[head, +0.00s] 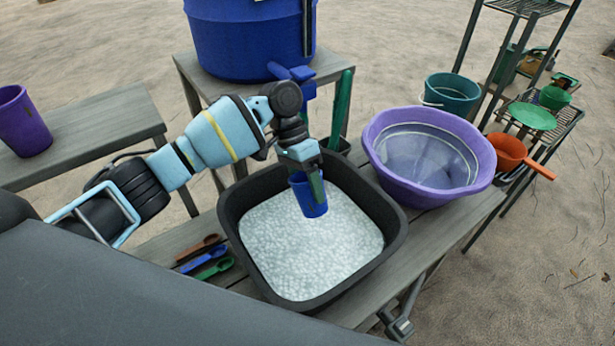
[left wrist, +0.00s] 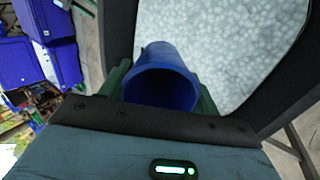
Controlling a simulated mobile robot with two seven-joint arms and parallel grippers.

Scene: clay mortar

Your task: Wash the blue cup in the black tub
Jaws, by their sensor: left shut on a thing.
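The blue cup (head: 309,199) is in my left gripper (head: 312,180), which is shut on it. The cup hangs over the far part of the black tub (head: 258,278), with its lower end at or just above the foam; I cannot tell if it touches. In the left wrist view the cup (left wrist: 160,85) shows its open mouth between the two green fingers, with the white foam (left wrist: 215,40) beyond it. The foam fills the tub (head: 310,245). My right gripper is not in view.
A purple basin (head: 385,180) stands right of the tub. Spoons (head: 205,258) lie to its left. A blue barrel (head: 245,40) with a tap is behind. A purple cup (head: 22,122) stands on the left bench. An orange pan (head: 510,152) and teal bucket (head: 452,95) are at right.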

